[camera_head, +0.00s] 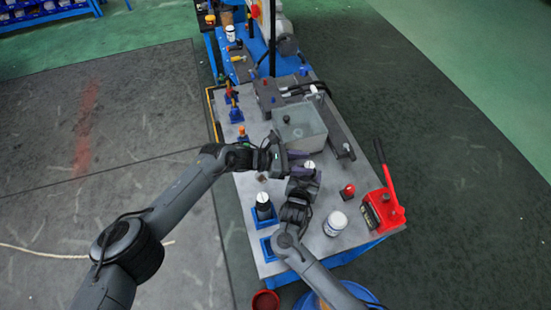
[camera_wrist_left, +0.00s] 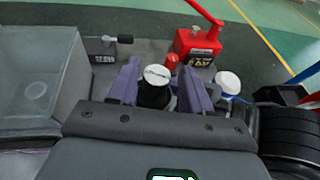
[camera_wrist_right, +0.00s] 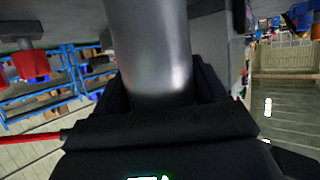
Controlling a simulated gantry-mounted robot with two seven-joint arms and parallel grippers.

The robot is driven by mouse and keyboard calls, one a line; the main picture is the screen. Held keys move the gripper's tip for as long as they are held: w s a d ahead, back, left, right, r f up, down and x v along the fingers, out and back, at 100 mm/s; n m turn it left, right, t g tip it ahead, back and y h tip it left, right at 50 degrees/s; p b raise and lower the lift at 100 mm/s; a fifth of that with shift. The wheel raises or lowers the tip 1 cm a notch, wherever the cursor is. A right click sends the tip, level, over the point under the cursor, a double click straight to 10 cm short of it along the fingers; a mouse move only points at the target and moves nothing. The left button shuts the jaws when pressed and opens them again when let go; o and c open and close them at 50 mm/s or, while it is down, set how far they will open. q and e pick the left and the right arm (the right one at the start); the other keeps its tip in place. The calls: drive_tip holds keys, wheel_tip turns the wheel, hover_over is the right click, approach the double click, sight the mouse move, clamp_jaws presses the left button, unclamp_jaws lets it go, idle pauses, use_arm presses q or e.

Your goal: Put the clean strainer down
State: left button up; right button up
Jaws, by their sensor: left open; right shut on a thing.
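My right gripper (camera_head: 302,183) is shut on a smooth grey metal cylinder, apparently the strainer (camera_wrist_right: 150,50), which stands up between its fingers in the right wrist view. A pale round top (camera_head: 309,165) shows between the two grippers. In the left wrist view, a dark cylinder with a silver top (camera_wrist_left: 157,75) shows between my left gripper's open fingers (camera_wrist_left: 160,85); I cannot tell whether they touch it. My left gripper (camera_head: 290,158) is beside the right one over the bench. The strainer's lower end is hidden.
A black cylinder with a white top (camera_head: 263,200) stands in a blue holder at the left edge. A blue square holder (camera_head: 268,248) is at the front. A white-lidded jar (camera_head: 335,222), red lever tool (camera_head: 383,210) and translucent tank (camera_head: 300,130) crowd the bench. A red bowl (camera_head: 265,301) sits below.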

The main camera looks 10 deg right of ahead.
use_arm(q)
drive_tip(key=v, duration=0.9)
drive_tip(key=shift+a+r, duration=0.3)
drive_tip(key=shift+r, duration=0.05)
use_arm(e)
drive_tip(key=o, duration=1.3)
drive_tip(key=shift+s+a, duration=0.1)
